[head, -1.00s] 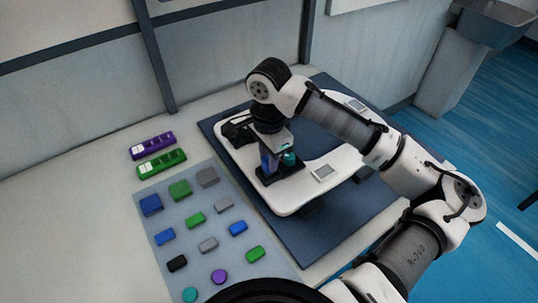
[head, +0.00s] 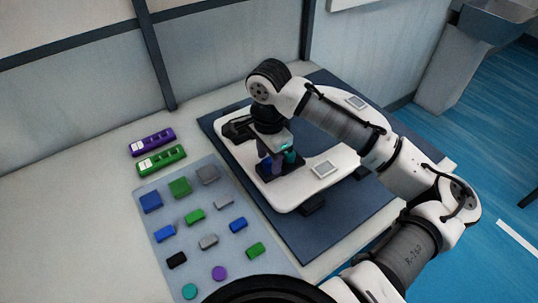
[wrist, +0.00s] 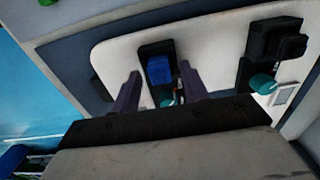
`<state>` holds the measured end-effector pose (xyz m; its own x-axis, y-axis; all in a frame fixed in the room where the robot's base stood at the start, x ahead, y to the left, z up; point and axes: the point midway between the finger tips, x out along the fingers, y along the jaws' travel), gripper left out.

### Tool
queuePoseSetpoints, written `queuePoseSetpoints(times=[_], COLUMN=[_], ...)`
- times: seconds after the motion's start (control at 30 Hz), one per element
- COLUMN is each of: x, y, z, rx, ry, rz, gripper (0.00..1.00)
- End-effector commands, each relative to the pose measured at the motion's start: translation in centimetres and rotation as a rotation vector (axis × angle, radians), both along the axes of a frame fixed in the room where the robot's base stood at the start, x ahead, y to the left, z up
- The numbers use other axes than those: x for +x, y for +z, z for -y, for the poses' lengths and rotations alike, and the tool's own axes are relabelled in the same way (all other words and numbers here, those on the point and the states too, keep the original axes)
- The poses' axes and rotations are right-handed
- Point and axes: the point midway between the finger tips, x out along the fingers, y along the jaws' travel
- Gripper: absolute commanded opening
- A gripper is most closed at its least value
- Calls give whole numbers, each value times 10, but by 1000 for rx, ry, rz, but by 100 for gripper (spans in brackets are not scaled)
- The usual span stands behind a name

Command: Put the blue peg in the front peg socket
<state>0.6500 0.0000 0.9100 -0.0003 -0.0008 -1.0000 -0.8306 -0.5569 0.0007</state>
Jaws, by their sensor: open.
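The blue peg (wrist: 159,69) shows in the wrist view as a blue block in a black holder on the white board, between my fingers. Its seating depth is not clear. My gripper (wrist: 160,88) is open, with one finger on each side of the holder. In the head view my gripper (head: 273,164) points down over the black holder (head: 283,171) on the white board (head: 300,188). The fingers and wrist largely hide the peg there. Which socket is the front one cannot be told from these views.
A teal piece (head: 291,158) stands beside my fingers. A black block (wrist: 275,40) and a teal cylinder (wrist: 262,83) are at the right in the wrist view. A grey mat (head: 215,258) with several coloured blocks and purple and green trays (head: 162,161) lie left.

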Motion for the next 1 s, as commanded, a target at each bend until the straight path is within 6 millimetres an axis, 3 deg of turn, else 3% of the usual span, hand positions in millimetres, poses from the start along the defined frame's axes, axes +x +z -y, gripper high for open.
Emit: queuePoseSetpoints(times=[0.23,0.6,0.8,1.0], x=[1,1,0,0], y=[27,110,128,132], z=[0,0,1,0], rx=[1,-2,-2,1], ry=[0,-1,-1,0], rz=[4,4,1,1], gripper=[45,45,45,45])
